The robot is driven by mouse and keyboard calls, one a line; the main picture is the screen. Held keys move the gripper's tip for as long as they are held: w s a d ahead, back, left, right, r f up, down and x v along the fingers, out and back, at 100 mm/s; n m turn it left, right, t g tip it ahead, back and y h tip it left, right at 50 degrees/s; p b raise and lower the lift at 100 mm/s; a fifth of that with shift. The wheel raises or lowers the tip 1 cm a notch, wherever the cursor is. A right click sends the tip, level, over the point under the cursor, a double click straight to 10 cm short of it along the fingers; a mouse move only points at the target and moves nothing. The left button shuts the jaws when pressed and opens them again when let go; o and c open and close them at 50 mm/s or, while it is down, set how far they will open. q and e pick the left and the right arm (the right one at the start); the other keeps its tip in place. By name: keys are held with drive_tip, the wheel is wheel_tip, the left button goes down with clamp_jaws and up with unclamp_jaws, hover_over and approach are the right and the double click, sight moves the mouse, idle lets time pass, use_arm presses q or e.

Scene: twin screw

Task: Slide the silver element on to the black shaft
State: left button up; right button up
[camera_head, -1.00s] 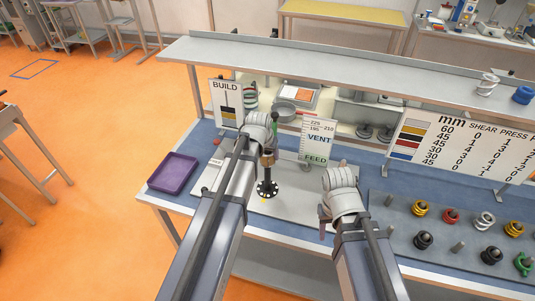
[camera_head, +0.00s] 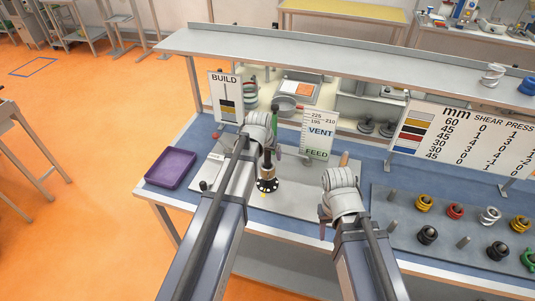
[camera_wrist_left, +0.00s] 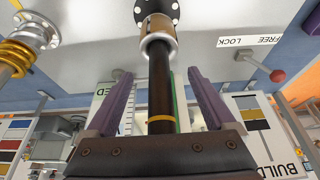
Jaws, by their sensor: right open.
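The black shaft (camera_wrist_left: 160,85) stands upright on a flange with holes; it also shows in the head view (camera_head: 267,159). A tan-gold sleeve with a silvery rim (camera_wrist_left: 158,42) sits around the shaft low down by the flange. My left gripper (camera_wrist_left: 160,73) is open, its purple fingers on either side of the shaft with gaps, beyond the sleeve. A silver coil-shaped element (camera_head: 489,215) sits on the peg board at right; I cannot tell if the sleeve's silvery rim is a separate element. My right gripper (camera_head: 325,226) is open and empty, mostly hidden by its wrist.
The peg board (camera_head: 395,240) holds several coloured and black elements. A purple tray (camera_head: 172,167) lies at the bench's left.

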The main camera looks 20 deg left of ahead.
use_arm(q)
drive_tip(key=shift+o, duration=0.6)
drive_tip(key=shift+r, duration=0.1)
drive_tip(key=p+v, duration=0.7)
drive_tip(key=shift+r, duration=0.3)
drive_tip(key=shift+s, duration=0.15)
idle(0.7)
